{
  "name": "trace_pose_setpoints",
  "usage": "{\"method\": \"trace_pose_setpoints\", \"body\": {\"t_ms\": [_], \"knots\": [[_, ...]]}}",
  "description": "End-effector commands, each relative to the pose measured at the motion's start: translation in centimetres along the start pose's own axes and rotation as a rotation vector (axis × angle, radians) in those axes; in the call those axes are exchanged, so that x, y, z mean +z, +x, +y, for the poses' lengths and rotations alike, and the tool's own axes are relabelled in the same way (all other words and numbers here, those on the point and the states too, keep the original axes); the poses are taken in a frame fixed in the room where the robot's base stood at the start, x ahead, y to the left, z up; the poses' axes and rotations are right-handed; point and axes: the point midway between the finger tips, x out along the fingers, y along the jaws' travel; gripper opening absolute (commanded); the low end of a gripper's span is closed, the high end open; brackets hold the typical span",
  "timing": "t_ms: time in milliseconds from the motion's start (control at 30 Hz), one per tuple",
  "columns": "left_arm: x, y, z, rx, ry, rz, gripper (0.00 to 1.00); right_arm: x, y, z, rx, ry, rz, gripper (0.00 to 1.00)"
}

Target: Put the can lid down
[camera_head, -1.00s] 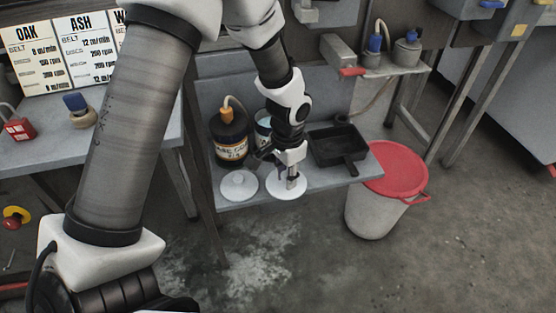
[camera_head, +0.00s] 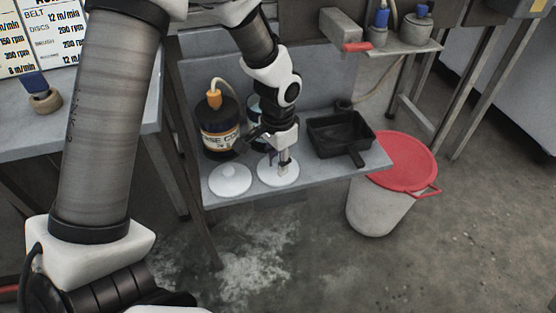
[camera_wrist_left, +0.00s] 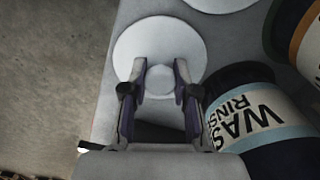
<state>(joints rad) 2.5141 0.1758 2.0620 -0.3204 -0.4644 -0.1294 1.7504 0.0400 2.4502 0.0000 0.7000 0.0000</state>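The can lid (camera_head: 265,178) is a white disc with a round knob, near the front of the low grey shelf (camera_head: 330,175). It also shows in the left wrist view (camera_wrist_left: 128,48). My left gripper (camera_head: 283,170) reaches down to it from above. In the left wrist view my left gripper (camera_wrist_left: 160,72) has its two fingers on either side of the knob, close against it. The lid looks level, at or just above the shelf; I cannot tell full contact. The "WAS… RINS…" can (camera_wrist_left: 243,112) stands behind, mostly hidden by my arm in the head view. My right gripper is not in view.
A second white lid (camera_head: 230,181) lies left of the held one. A black tray (camera_head: 338,132) is at the shelf's right. A red-lidded bucket (camera_head: 400,162) stands beyond the shelf's right end.

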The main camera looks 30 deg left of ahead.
Motion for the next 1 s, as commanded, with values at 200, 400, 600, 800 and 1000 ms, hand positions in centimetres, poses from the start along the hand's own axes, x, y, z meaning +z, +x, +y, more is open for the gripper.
{"method": "trace_pose_setpoints", "body": {"t_ms": [200, 400, 600, 800, 1000], "knots": [[0.0, 0.0, 0.0, 0.000, 0.000, 0.000, 0.53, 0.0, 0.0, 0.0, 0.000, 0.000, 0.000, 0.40], [0.0, -0.3, 0.0, 0.000, 0.000, 0.001, 0.53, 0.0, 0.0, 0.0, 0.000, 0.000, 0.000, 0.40], [-0.1, -4.3, 0.0, -0.001, -0.001, 0.004, 0.53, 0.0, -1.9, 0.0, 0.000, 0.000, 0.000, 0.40], [-0.1, -9.6, 0.0, -0.001, -0.001, 0.003, 0.53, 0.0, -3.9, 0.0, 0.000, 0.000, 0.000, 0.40], [0.0, -12.2, 0.0, -0.001, 0.001, 0.001, 0.53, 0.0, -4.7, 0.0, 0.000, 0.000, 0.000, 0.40]]}}
